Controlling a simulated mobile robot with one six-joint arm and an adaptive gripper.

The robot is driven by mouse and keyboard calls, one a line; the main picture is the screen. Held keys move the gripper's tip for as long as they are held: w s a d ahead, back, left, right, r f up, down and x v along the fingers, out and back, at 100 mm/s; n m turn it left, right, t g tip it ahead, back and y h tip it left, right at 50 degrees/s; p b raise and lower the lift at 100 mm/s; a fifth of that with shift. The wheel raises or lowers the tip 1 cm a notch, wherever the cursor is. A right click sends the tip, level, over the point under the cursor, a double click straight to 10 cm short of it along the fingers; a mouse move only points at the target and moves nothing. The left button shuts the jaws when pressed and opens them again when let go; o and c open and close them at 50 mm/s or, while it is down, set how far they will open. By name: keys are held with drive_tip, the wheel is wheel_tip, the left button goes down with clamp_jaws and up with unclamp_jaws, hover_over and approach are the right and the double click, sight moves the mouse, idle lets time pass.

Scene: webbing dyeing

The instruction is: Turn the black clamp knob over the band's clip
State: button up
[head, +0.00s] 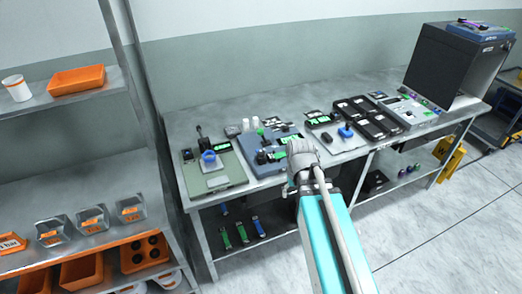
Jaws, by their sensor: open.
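My gripper (302,152) is at the end of my teal arm, over the front of the bench, right of the blue fixture (286,140). Its fingers are too small and too hidden by the wrist to make out, and I see nothing held. The blue fixture carries small black parts (262,157), one perhaps the clamp knob, and a green display. I cannot tell which black part is the knob. The band and its clip are too small to pick out or are hidden behind my wrist.
A green fixture (220,178) with a blue ring (208,156) stands left. Right are a grey plate (338,143) with a blue knob (345,132), several black trays (366,120) and a dark box (455,70). An orange-bin shelf (90,225) stands far left.

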sight(261, 152)
drive_tip(key=w+a+r+n+p, duration=0.1)
drive_tip(key=w+a+r+p, duration=0.2)
drive_tip(key=w, duration=0.4)
drive_tip(key=w+a+r+n+p, duration=0.2)
drive_tip(key=w+a+r+p, duration=0.1)
drive_tip(key=w, duration=0.5)
drive_tip(key=w+a+r+n+p, duration=0.1)
drive_tip(key=w+a+r+p, duration=0.2)
drive_tip(key=w+r+p, duration=0.2)
drive_tip(key=w+r, duration=0.1)
drive_tip(key=w, duration=0.1)
drive_tip(key=shift+w+a+n, duration=0.15)
drive_tip(key=shift+w+n, duration=0.25)
drive_tip(key=shift+f, duration=0.15)
wheel_tip(261, 152, down, 14)
drive_tip(key=b, duration=1.3)
drive_tip(key=shift+r+b, duration=0.2)
drive_tip(key=shift+b, duration=0.2)
clamp_jaws()
